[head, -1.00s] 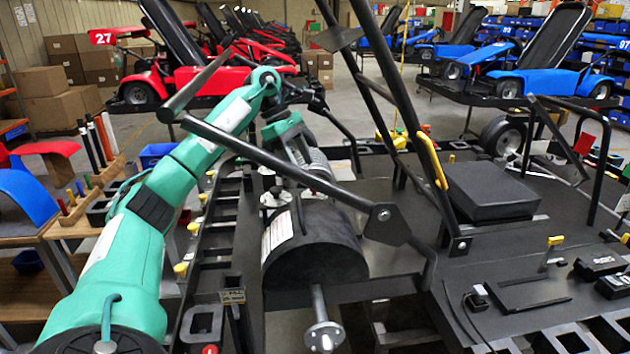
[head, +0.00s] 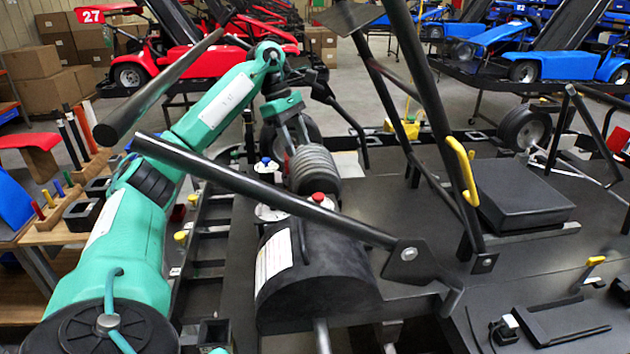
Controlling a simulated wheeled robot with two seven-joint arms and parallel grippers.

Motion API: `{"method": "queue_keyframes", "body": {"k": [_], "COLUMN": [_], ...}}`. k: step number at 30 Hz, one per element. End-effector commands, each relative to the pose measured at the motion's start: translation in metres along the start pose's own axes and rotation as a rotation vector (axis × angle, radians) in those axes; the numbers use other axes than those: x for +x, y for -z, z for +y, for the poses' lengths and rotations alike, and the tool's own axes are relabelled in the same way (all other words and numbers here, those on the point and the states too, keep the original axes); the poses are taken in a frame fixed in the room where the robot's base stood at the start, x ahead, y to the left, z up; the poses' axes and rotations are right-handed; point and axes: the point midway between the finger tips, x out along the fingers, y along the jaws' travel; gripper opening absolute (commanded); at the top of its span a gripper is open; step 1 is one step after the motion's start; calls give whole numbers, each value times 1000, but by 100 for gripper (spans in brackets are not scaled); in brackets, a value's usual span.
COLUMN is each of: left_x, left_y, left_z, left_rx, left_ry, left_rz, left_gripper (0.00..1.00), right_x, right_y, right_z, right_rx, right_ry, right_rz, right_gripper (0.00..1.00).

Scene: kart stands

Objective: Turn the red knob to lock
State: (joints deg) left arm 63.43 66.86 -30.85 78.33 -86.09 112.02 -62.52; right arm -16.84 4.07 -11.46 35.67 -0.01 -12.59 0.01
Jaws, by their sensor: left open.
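A small red knob (head: 317,198) stands on top at the back of a black rounded tank (head: 318,270) with a white label, just in front of a grey ribbed cylinder (head: 315,168). My left gripper (head: 292,146) points down from the teal arm, above and behind the red knob and a little to its left. It is open, and its fingers look empty and apart from the knob. The ribbed cylinder partly hides the fingertips. My right gripper is not in view.
A black frame with a yellow handle (head: 462,170) rises to the right. A flat black box (head: 515,195) lies further right. A wooden rack (head: 65,215) with coloured pegs stands at the left.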

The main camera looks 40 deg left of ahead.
Motion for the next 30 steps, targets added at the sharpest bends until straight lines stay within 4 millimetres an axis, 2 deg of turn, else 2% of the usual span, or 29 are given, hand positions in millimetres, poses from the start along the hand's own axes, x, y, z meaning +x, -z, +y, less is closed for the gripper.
{"method": "queue_keyframes", "body": {"k": [5,13,19,24,30], "left_x": [14,59,94,119,135], "left_y": [0,0,-1,-1,0], "left_z": [0,-1,-1,-1,0], "left_rx": [0,1,0,0,1], "left_ry": [3,5,5,4,1], "left_rz": [2,2,2,0,0], "left_gripper": [50,50,50,50,50], "right_x": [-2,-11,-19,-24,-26], "right_y": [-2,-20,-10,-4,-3], "right_z": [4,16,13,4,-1], "right_rx": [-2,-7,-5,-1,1], "right_ry": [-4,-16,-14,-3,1], "right_rz": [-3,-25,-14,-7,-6], "right_gripper": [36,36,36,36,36]}}
